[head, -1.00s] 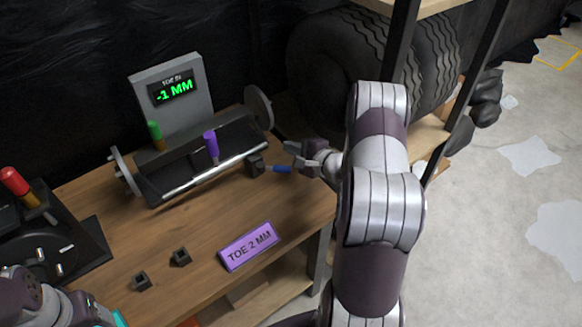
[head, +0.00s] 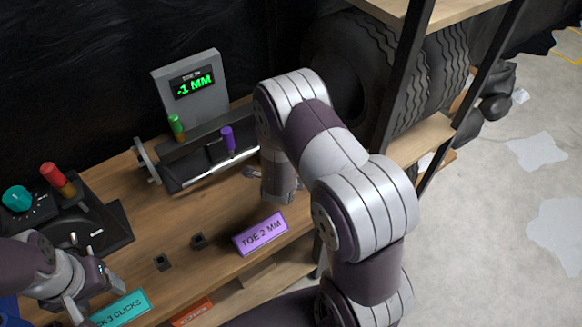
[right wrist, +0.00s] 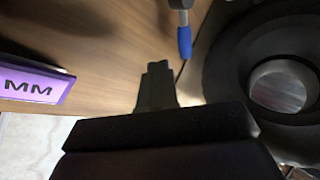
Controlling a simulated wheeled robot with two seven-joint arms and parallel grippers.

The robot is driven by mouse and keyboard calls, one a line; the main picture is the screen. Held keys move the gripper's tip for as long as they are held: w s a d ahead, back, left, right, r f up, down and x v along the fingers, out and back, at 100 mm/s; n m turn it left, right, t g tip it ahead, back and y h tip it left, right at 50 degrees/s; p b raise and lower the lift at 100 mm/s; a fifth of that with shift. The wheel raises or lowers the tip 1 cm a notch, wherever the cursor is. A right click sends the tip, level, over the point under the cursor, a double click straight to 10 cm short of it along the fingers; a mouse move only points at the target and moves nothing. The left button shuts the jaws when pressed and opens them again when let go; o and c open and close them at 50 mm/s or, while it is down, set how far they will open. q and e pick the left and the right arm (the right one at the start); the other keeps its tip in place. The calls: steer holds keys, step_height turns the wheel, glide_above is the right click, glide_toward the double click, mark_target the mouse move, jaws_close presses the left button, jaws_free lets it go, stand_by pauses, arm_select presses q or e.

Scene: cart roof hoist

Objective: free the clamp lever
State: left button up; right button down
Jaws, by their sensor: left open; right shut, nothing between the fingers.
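The clamp lever shows in the right wrist view as a grey stem with a blue tip (right wrist: 184,42). In the head view my right arm hides it. My right gripper (right wrist: 157,68) is shut and empty, its fingertips just left of and below the blue tip, seemingly apart from it. In the head view it shows only partly, behind my arm. The toe fixture (head: 198,170) carries a purple handle (head: 228,140) and a green handle (head: 176,127). Its display (head: 195,83) reads -1 MM. My left gripper (head: 88,297) is open at the lower left.
A purple sign (head: 260,234) reads TOE 2 MM, near the bench's front edge. Two small black blocks (head: 198,240) lie left of it. A black unit with red and teal knobs (head: 80,228) stands at the left. Tyres (head: 440,85) sit on the rack behind my right arm.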

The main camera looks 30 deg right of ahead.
steer(key=w+d+f, duration=0.1)
steer(key=w+d, duration=0.1)
steer(key=w, duration=0.1)
steer(key=w+d+f, duration=0.1)
steer(key=shift+w+d+f+p, duration=0.2)
steer(key=shift+d+f+p, duration=0.05)
steer(key=shift+f+p, duration=0.05)
steer(key=b, duration=0.1)
steer(key=d+n+y+b, duration=0.1)
steer(key=b, duration=0.1)
steer(key=w+d+n+t+b, duration=0.1)
steer(key=b, duration=0.1)
steer(key=shift+d+f, duration=0.15)
steer(key=shift+f, duration=0.15)
steer(key=shift+w+d+r, duration=0.15)
steer(key=shift+w+r, duration=0.05)
steer(key=shift+r, duration=0.15)
